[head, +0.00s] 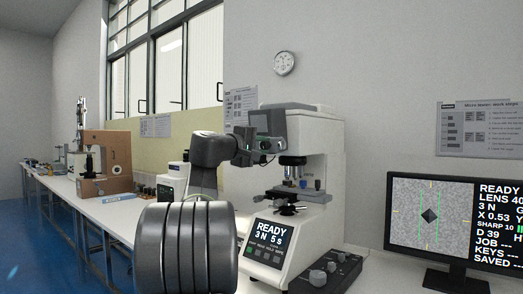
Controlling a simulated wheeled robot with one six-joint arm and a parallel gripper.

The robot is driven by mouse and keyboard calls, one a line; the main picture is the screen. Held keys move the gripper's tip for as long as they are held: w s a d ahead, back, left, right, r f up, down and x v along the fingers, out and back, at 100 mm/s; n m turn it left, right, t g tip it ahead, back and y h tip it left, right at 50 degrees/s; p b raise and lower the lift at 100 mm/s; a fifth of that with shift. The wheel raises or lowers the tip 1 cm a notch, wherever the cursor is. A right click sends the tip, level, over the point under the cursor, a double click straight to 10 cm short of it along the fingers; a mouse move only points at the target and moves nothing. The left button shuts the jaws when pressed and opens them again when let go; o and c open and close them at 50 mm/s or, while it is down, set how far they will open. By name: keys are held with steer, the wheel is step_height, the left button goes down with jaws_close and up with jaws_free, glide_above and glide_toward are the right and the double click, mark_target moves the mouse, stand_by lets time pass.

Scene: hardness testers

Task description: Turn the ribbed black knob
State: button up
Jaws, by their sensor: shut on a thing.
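A white and grey hardness tester (322,135) stands on the bench, with a turret of objectives and a black stage under its head. My dark gripper (262,147) reaches in from the left at the left side of the tester's head. It is shut on the ribbed black knob there, level with the head and above the stage. The knob is mostly hidden by the gripper, and its ribs are too small to make out. A small green light shows at the fingers.
A screen on the tester's base reads READY 3 N 5 s. A black control box (325,274) with knobs sits in front of it. A monitor (432,222) stands at the right. A brown board (112,160) and other instruments stand farther left along the white bench.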

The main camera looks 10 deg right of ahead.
steer(key=shift+f, duration=0.1)
stand_by(0.3)
steer(key=o, duration=1)
steer(key=v, duration=1.3)
steer(key=shift+s+a+b, duration=0.25)
steer(key=shift+a+b, duration=0.05)
steer(key=shift+b, duration=0.1)
steer(key=p+x, duration=0.1)
steer(key=x, duration=1.3)
steer(key=shift+s+a, duration=0.1)
steer(key=shift+a, duration=0.1)
